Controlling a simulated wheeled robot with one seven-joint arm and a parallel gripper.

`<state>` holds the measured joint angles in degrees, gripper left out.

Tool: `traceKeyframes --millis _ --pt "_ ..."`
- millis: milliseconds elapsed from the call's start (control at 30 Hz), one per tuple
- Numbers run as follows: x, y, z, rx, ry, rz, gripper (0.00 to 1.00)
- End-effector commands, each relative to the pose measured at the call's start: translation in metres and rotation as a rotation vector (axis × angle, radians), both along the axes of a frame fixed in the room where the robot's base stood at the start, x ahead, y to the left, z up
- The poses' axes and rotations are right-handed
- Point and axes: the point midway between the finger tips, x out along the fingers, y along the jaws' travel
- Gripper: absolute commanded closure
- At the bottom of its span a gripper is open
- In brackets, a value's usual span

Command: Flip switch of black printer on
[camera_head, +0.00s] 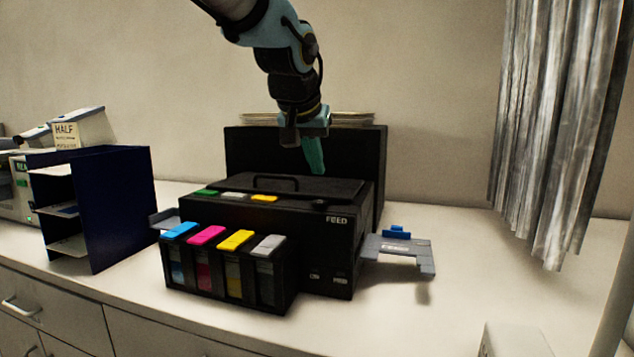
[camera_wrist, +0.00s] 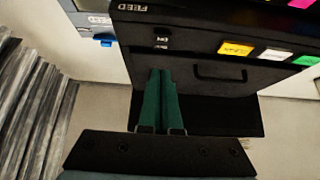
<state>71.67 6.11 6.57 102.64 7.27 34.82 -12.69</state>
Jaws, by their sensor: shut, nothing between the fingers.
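The black printer (camera_head: 335,245) stands on the counter, with a FEED label on its upper front edge. It also fills the top of the wrist view (camera_wrist: 185,20). A small dark raised control (camera_head: 320,204) sits on its top near that label. It shows as a small switch-like part with light marks in the wrist view (camera_wrist: 161,42); its on or off position cannot be told. My gripper (camera_head: 316,168) is shut and empty, with green fingers pointing down above the rear of the printer top. In the wrist view, its fingertips (camera_wrist: 161,74) appear just behind the control, apart from it.
Ink tanks with coloured caps (camera_head: 236,240) stand at the printer's front left. A black panel (camera_head: 360,160) rises behind it. A grey tray (camera_head: 400,250) juts out right. A navy shelf (camera_head: 115,205) stands left; a grey curtain (camera_head: 555,130) hangs right.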

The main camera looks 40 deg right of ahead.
Motion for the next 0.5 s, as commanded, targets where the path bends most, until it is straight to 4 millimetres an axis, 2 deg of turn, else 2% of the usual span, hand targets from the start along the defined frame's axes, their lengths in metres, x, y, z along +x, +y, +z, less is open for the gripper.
traceKeyframes --millis 100,300,500 --pt "0.007 -0.012 -0.017 0.005 0.002 0.000 1.00" --pt "0.005 -0.007 -0.044 0.002 0.000 0.000 1.00" --pt "0.004 -0.006 -0.055 0.000 -0.001 -0.001 1.00"
